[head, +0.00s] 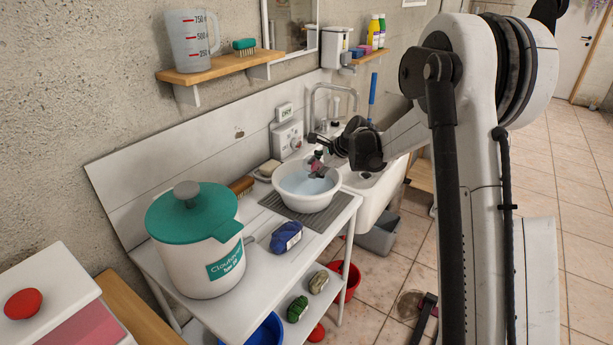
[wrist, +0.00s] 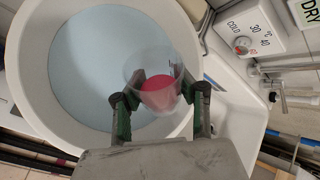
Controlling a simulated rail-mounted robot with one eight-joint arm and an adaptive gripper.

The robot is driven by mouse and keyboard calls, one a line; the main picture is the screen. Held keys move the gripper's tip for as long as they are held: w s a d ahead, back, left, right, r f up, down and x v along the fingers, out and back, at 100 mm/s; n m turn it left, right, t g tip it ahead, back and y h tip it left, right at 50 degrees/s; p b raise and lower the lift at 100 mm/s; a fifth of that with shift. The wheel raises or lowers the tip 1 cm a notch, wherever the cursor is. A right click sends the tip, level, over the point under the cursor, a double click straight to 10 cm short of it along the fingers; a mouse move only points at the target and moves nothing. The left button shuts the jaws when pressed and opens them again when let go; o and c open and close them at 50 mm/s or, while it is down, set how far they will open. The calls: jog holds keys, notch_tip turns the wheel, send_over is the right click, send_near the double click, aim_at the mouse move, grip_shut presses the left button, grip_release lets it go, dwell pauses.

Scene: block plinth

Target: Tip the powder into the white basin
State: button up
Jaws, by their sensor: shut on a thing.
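The white basin (head: 308,202) stands on a grey ribbed mat on the white bench and holds pale blue liquid. Its white wall (wrist: 32,60) and the liquid (wrist: 95,65) fill much of the wrist view. My gripper (wrist: 158,94) is shut on a small clear cup (wrist: 146,68) with pinkish-red powder (wrist: 162,96) inside. In the head view my gripper (head: 318,163) is over the back part of the basin. The cup is within the rim's outline in the head view; its exact tilt is hard to tell. No red shows in the liquid.
A white sink (head: 376,200) with a tap (head: 318,100) is right of the basin. A control box (head: 287,138) stands behind it. A teal-lidded pot (head: 200,262) and blue yarn (head: 287,237) are at front left. A shelf (head: 225,66) holds a measuring jug (head: 190,45).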

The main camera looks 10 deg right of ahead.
jog(key=shift+r+n+t+h+p, duration=0.25)
jog(key=shift+r+n+h+p, duration=0.2)
jog(key=shift+h+p, duration=0.45)
jog(key=shift+r+n+t+h+p, duration=0.25)
jog(key=shift+r+n+h+p, duration=0.2)
jog(key=shift+h+p, duration=0.45)
dwell(4.5)
jog(key=shift+w+d+r+t+h+b, duration=0.1)
jog(key=shift+r+t+h+b, duration=0.1)
jog(key=shift+t+h+b, duration=0.1)
dwell(1.4)
